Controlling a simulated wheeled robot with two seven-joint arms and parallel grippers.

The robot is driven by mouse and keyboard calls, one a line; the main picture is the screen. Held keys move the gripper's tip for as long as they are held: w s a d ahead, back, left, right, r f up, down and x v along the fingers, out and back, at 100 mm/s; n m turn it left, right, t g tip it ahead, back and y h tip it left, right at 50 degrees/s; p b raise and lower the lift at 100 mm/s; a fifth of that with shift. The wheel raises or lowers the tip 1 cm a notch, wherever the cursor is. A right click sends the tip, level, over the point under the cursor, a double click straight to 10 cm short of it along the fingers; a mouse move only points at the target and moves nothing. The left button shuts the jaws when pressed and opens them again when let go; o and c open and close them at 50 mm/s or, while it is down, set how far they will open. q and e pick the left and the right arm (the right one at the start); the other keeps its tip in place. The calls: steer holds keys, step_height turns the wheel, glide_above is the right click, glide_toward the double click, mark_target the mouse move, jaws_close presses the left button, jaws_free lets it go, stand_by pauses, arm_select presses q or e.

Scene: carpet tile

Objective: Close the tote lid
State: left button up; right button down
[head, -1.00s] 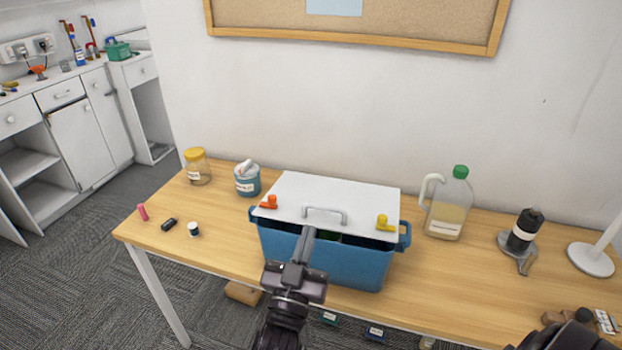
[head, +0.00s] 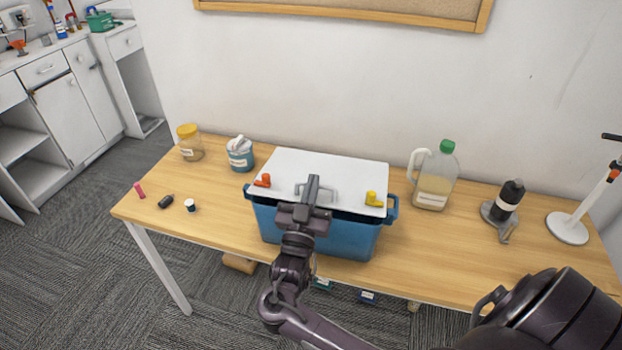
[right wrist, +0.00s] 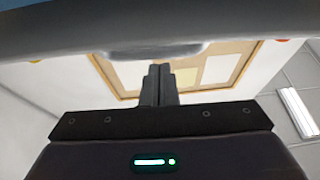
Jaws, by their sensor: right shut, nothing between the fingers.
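The blue tote (head: 345,238) stands on the wooden table. Its white lid (head: 335,172) lies over the top, with a dark gap showing under the front edge. A grey handle (head: 330,192) is on the front part of the lid, partly hidden by my gripper. An orange latch (head: 263,181) is at the lid's front left and a yellow latch (head: 373,199) at its front right. My right gripper (head: 313,182) is shut and empty, over the lid's front by the handle; contact cannot be told. Its closed fingers also show in the right wrist view (right wrist: 158,75). My left gripper is out of view.
A yellow-capped jar (head: 190,145) and a blue tub (head: 240,155) stand left of the tote. A jug (head: 435,180), a dark bottle (head: 508,198) and a white stand (head: 568,228) are at the right. Small items lie near the table's left edge. The table between tote and jug's front is clear.

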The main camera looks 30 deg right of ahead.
steer(key=shift+f, duration=0.1)
steer(key=f+b, duration=0.2)
steer(key=f, duration=0.1)
steer(key=s+a+f+b, duration=0.1)
steer(key=b, duration=0.1)
steer(key=shift+f, duration=0.15)
stand_by(0.3)
